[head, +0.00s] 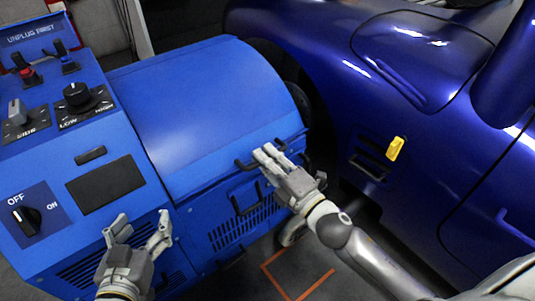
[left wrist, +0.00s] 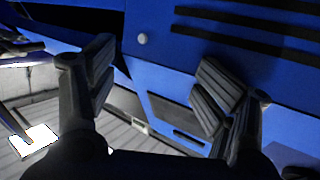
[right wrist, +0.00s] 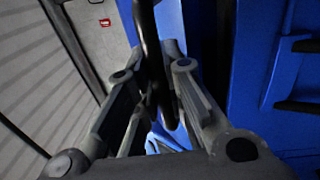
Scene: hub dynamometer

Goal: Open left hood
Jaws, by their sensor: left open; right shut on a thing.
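The blue curved hood (head: 205,95) of the dynamometer is down over the machine body in the head view. It has a black bar handle (head: 245,165) at its front lower edge. My right gripper (head: 268,156) is at this handle, shut on it. In the right wrist view the black bar (right wrist: 149,45) runs between the fingers, which partly hide it. My left gripper (head: 140,230) is open and empty in front of the control panel's lower front. In the left wrist view its fingers (left wrist: 155,88) are spread, with nothing between them.
The control panel (head: 75,150) with knobs and switches stands left of the hood. A dark blue vehicle (head: 330,90) with a yellow piece (head: 396,148) on its side stands close at the right. Orange lines (head: 285,290) mark the floor in front.

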